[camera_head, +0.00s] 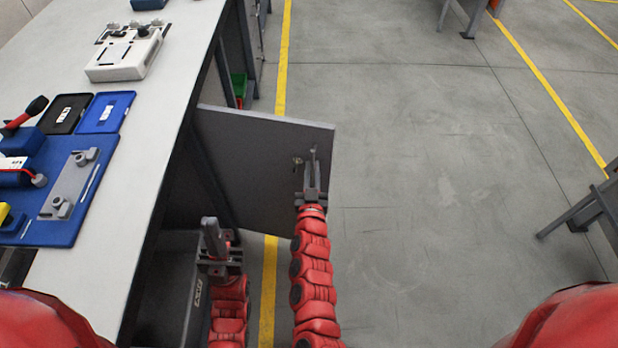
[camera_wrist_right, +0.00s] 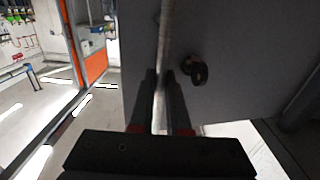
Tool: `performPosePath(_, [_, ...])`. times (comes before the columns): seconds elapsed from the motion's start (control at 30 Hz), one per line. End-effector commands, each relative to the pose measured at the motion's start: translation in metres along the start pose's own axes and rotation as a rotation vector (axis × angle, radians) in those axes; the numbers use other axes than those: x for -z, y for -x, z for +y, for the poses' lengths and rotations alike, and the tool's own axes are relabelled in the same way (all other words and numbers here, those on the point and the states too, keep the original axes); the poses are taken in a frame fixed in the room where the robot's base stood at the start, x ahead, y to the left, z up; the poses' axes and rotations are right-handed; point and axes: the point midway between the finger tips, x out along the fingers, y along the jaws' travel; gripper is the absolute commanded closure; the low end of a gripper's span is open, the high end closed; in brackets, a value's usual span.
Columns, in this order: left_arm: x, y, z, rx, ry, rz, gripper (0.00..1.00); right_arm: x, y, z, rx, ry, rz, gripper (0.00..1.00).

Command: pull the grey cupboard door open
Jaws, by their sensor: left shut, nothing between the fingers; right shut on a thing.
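The grey cupboard door (camera_head: 250,160) stands swung out from under the bench, at a wide angle to its front. It also fills much of the right wrist view (camera_wrist_right: 235,45). My right gripper (camera_head: 313,178) is at the door's free-edge side, shut on the upright bar handle (camera_wrist_right: 163,40). A small dark knob (camera_wrist_right: 195,70) sits on the door beside the handle; it also shows in the head view (camera_head: 297,161). My left gripper (camera_head: 211,232) is shut and empty near the cupboard opening, left of the door's near face and apart from it.
The white bench top (camera_head: 120,190) holds a blue tray (camera_head: 85,215), a white box (camera_head: 125,57) and small parts. A dark box (camera_head: 165,285) is low in the cupboard. Grey floor (camera_head: 440,180) right of the door is clear; dark frame legs (camera_head: 590,207) stand far right.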

Motion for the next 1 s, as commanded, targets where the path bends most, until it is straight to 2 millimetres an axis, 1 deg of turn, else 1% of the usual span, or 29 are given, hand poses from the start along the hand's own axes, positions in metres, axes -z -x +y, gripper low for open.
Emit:
performPosePath(0.03, [-0.001,0.006,0.000,0.000,0.000,0.000,1.00,-0.001,-0.011,0.003,0.021,0.004,0.003,1.00])
performPosePath(0.1, [-0.002,0.009,0.001,0.000,0.000,0.000,1.00,-0.001,-0.026,0.007,0.031,0.000,-0.001,1.00])
performPosePath(0.2, [-0.002,0.012,0.001,0.000,0.000,0.000,1.00,-0.001,-0.041,0.010,0.030,-0.001,-0.003,1.00])
performPosePath(0.3, [-0.002,0.012,0.001,0.000,0.000,0.000,1.00,-0.001,-0.046,0.012,0.030,-0.001,-0.004,1.00])
performPosePath(0.57, [-0.002,0.012,0.001,0.000,0.000,0.000,1.00,0.000,-0.047,0.012,0.030,-0.001,-0.004,1.00])
performPosePath(0.6, [-0.002,0.012,0.001,0.000,0.000,0.000,1.00,0.000,-0.047,0.012,0.030,-0.001,-0.004,0.82])
performPosePath(0.73, [-0.002,0.012,0.001,0.000,0.000,0.000,1.00,0.000,-0.047,0.012,0.030,-0.001,-0.004,0.59])
performPosePath(0.77, [-0.002,0.012,0.001,0.000,0.000,0.000,1.00,0.000,-0.047,0.012,0.030,-0.001,-0.003,0.55])
performPosePath(1.0, [-0.002,0.012,0.001,0.000,0.000,0.000,1.00,0.001,-0.047,0.012,0.029,-0.001,-0.003,0.55])
